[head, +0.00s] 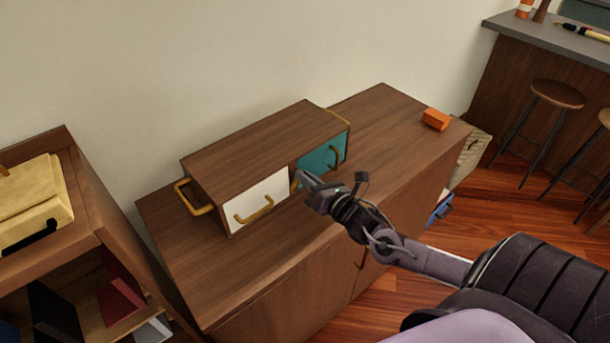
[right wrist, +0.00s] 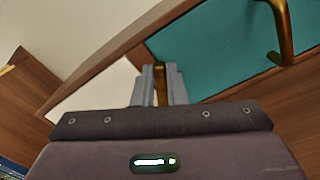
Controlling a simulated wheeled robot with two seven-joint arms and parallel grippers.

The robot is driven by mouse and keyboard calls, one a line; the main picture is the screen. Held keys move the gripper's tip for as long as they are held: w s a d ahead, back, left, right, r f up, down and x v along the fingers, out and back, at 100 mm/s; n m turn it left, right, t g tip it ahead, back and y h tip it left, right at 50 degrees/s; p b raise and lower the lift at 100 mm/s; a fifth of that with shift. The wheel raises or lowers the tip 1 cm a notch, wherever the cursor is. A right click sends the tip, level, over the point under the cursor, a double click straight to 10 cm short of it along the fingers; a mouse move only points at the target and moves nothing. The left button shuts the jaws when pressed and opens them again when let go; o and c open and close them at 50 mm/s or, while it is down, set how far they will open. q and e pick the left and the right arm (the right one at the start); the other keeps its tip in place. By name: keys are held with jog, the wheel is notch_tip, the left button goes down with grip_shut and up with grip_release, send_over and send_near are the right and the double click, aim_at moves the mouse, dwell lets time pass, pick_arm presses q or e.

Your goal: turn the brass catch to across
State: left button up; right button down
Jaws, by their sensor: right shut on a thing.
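A small wooden cabinet (head: 258,140) with a white door (head: 256,203) and a teal door (head: 318,161) stands on a sideboard. The brass catch (head: 294,185) is on the divider between the two doors, partly hidden by my right gripper (head: 302,178). In the right wrist view the brass catch (right wrist: 160,84) shows as a narrow strip between the two fingers. The right gripper (right wrist: 159,88) is shut on it. How far the catch is turned is hard to tell. My left gripper is out of view.
Brass handles stick out from the white door (head: 254,212) and the teal door (head: 335,155). Another brass handle (head: 186,200) is on the cabinet's left side. An orange block (head: 436,119) lies at the sideboard's right end. The sideboard top (head: 250,262) in front is clear.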

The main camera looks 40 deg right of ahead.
jog(key=m, duration=0.2)
jog(key=m+p, duration=0.1)
jog(key=d+m, duration=0.1)
jog(key=m, duration=0.1)
jog(key=shift+f+m+p, duration=0.3)
jog(key=shift+f, duration=0.1)
jog(key=m, duration=0.3)
jog(key=shift+w+d+f+p, duration=0.1)
jog(key=shift+d+f+p, duration=0.05)
jog(key=shift+f+p, duration=0.2)
jog(key=shift+f+m, duration=0.25)
jog(key=shift+m, duration=0.65)
jog(key=shift+f+m, duration=0.2)
jog(key=shift+m, duration=0.7)
jog(key=c, duration=1.5)
grip_release()
jog(key=shift+o, duration=0.2)
jog(key=shift+s+d, duration=0.2)
jog(key=shift+s, duration=1.1)
jog(key=shift+s+d, duration=0.15)
jog(key=shift+s, duration=1.15)
jog(key=shift+s+d, duration=0.2)
jog(key=shift+s, duration=1.1)
